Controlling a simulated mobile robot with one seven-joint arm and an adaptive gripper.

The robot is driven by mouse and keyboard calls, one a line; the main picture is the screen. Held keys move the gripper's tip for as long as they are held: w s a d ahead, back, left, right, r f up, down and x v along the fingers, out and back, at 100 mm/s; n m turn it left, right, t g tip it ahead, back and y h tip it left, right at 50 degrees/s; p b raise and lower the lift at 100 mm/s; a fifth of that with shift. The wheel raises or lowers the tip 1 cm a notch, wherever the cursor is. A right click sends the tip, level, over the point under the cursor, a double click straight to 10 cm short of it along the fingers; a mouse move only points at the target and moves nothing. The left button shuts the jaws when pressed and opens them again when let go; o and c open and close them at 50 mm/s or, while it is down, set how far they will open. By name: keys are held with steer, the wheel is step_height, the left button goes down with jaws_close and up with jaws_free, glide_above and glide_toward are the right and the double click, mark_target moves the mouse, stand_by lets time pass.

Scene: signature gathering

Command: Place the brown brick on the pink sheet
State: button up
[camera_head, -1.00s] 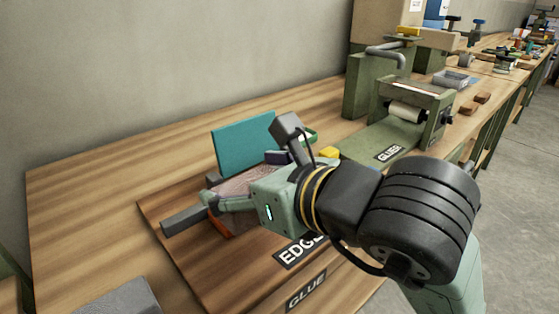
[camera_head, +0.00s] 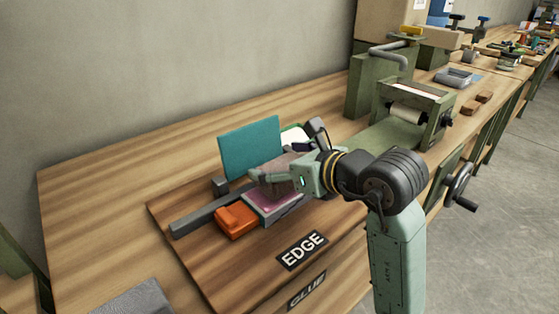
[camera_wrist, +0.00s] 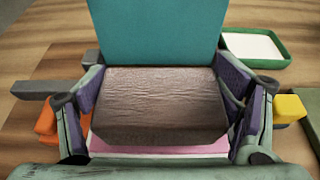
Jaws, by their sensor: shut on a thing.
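The brown brick (camera_wrist: 155,100) is between both fingers of my gripper (camera_head: 274,178), which is shut on it. In the wrist view the fingers press its left and right sides. The pink sheet (camera_head: 264,203) lies on a small stack on the board marked EDGE. In the wrist view a strip of the pink sheet (camera_wrist: 160,142) shows below the brick's near edge. The brick is over the sheet and hides much of it; I cannot tell whether they touch.
A teal upright panel (camera_head: 250,147) stands just behind the brick. An orange block (camera_head: 236,221) lies to the left, beside a grey bar (camera_head: 205,215). A yellow block (camera_wrist: 289,108) and a green tray (camera_wrist: 256,48) are to the right.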

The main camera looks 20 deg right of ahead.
steer(key=shift+f, duration=0.15)
steer(key=shift+f+b, duration=0.25)
steer(key=shift+b, duration=0.1)
steer(key=o, duration=1.6)
steer(key=shift+r, duration=0.1)
steer(key=shift+r+p, duration=0.15)
steer(key=shift+p, duration=0.2)
steer(key=shift+s+d, duration=0.15)
steer(key=shift+s, duration=0.2)
steer(key=b+v, duration=0.3)
steer(key=v, duration=0.8)
steer(key=shift+r, duration=0.2)
steer(key=shift+s, duration=0.1)
